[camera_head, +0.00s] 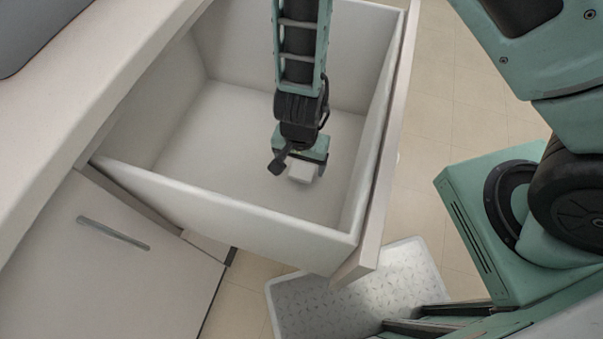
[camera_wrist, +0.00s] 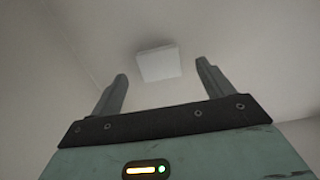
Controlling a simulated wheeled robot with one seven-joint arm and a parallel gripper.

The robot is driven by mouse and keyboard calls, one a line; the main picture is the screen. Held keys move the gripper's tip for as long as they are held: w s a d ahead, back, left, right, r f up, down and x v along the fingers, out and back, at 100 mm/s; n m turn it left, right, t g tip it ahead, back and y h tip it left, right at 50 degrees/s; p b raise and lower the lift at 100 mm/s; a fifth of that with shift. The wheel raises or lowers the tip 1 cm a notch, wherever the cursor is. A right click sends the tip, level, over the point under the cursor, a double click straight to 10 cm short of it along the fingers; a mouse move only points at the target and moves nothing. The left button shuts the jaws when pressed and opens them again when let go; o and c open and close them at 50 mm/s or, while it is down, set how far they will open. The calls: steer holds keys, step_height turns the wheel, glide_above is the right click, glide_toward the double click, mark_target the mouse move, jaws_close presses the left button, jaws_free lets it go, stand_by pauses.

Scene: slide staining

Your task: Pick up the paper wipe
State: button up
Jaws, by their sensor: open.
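The paper wipe (camera_wrist: 160,64) is a small white block-like piece on the drawer floor. In the wrist view it lies just beyond the fingertips, roughly centred between them. In the head view a white piece (camera_head: 304,172) shows at the lower edge of my gripper, partly hidden by it. My gripper (camera_wrist: 164,72) is open, with its two grey fingers apart and nothing between them. In the head view my gripper (camera_head: 300,152) is down inside the open drawer, its fingers mostly hidden.
The open white drawer (camera_head: 170,190) has walls close around my arm, with free floor to the left of my gripper. A countertop (camera_head: 60,120) runs along the left. A pale patterned bin or tray (camera_head: 410,270) stands on the floor below the drawer front.

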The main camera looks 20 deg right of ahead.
mark_target(301, 172)
step_height(301, 172, down, 3)
steer(key=shift+f+b, duration=0.15)
steer(key=shift+b, duration=0.4)
steer(key=shift+c, duration=0.3)
steer(key=c, duration=1.1)
step_height(301, 172, up, 10)
steer(key=p, duration=0.6)
